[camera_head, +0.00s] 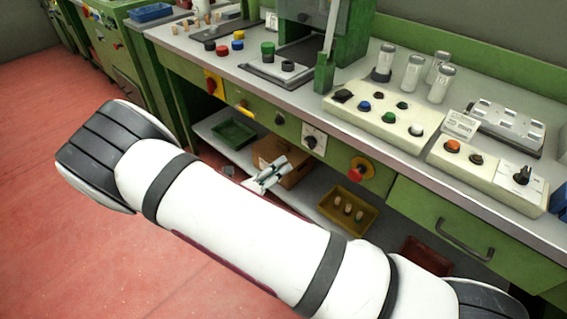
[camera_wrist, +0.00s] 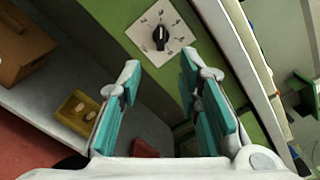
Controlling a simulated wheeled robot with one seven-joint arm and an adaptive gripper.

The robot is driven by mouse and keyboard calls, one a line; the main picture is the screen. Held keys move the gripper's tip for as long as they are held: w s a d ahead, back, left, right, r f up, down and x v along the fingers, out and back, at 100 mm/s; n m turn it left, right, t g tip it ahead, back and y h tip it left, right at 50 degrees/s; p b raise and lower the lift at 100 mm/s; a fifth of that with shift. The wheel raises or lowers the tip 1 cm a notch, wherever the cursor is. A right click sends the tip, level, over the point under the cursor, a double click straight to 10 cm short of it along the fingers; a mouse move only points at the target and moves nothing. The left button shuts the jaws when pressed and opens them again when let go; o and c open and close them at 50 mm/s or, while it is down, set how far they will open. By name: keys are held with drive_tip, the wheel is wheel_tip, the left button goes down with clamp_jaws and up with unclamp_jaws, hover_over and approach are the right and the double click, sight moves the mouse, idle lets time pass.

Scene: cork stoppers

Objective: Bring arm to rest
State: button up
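My white arm crosses the lower middle of the head view. My gripper (camera_head: 268,174) shows just past it, in front of the green bench (camera_head: 232,104). In the wrist view my gripper (camera_wrist: 160,64) has its two teal-padded fingers apart, with nothing between them. Beyond the fingertips is a square dial plate with a black knob (camera_wrist: 160,36) on the green bench front. The same dial (camera_head: 313,139) shows in the head view. My arm hides part of the gripper in the head view.
Below, a shelf holds a green tray (camera_head: 233,132), a brown box (camera_head: 280,160) and a yellow tray (camera_head: 346,222) with cork stoppers (camera_head: 348,208). A red-and-yellow stop button (camera_head: 357,173) sticks out nearby. Button boxes and jars (camera_head: 413,72) crowd the bench top. The red floor at left is clear.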

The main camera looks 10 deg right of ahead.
idle(0.5)
drive_tip(key=s+d+r+m+g+y+p, duration=0.25)
drive_tip(key=s+d+r+m+g, duration=0.35)
drive_tip(key=r+m, duration=0.4)
drive_tip(key=s+d+r+m+g+y+p, duration=0.25)
drive_tip(key=s+d+r+m+g, duration=0.4)
drive_tip(key=r, duration=0.45)
drive_tip(key=s+a+r+m+t+y+p, duration=0.2)
drive_tip(key=s+r+m+t+y+p, duration=0.4)
drive_tip(key=s+r+m, duration=1.2)
drive_tip(key=s+y, duration=0.3)
drive_tip(key=shift+s+r+m+y, duration=0.25)
drive_tip(key=shift+r+m+y, duration=0.05)
drive_tip(key=shift+r+m, duration=0.05)
